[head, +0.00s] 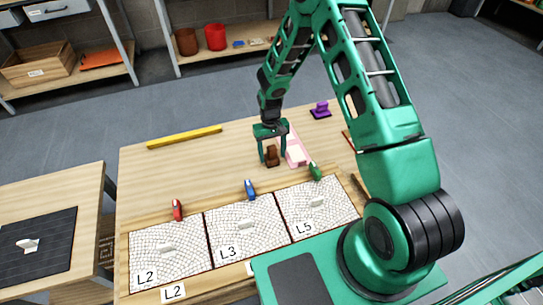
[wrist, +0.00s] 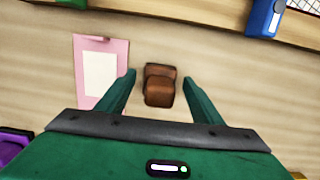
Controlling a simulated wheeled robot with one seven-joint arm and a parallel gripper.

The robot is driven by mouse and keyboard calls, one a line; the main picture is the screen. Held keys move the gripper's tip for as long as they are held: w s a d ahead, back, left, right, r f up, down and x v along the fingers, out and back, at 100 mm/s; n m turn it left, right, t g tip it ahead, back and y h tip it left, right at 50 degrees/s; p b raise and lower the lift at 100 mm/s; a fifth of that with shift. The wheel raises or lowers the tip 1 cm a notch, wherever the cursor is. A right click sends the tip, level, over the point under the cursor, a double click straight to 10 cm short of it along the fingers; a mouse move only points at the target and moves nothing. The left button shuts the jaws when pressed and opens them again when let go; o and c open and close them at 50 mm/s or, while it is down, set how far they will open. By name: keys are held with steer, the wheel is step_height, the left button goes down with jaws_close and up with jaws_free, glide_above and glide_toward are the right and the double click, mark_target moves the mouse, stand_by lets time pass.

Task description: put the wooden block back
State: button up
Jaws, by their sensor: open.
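The wooden block (head: 272,156) is a small brown piece standing on the table. In the wrist view the wooden block (wrist: 160,86) lies between my two fingers, with gaps showing on both sides. My gripper (head: 272,157) points down over the block, its fingers apart. In the wrist view my gripper (wrist: 163,82) is open and holds nothing.
A pink clipboard (head: 296,152) lies right beside the block. Three mosaic panels (head: 168,250) labelled L2, L3 and L5 lie in front, with red, blue and green tools (head: 250,190) behind them. A yellow bar (head: 185,137) and a purple object (head: 320,109) lie farther back.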

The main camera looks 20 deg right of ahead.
steer(key=r, duration=0.3)
steer(key=w+r, duration=0.1)
steer(key=r, duration=0.7)
steer(key=shift+w, duration=0.15)
steer(key=s+d+r+m+h, duration=0.1)
steer(key=s+d+r, duration=0.55)
steer(key=r, duration=0.35)
steer(key=s+d+r+m, duration=0.2)
steer(key=s+d+r, duration=0.4)
steer(key=d+r, duration=0.3)
steer(key=s+d+r+m, duration=0.1)
steer(key=s+r, duration=0.3)
steer(key=s, duration=0.8)
steer(key=s+r+m+t+y, duration=0.1)
steer(key=s+r, duration=0.3)
steer(key=s, duration=0.8)
steer(key=shift+s+d+r+m, duration=0.35)
steer(key=shift+r+m, duration=0.05)
steer(key=shift+m, duration=0.3)
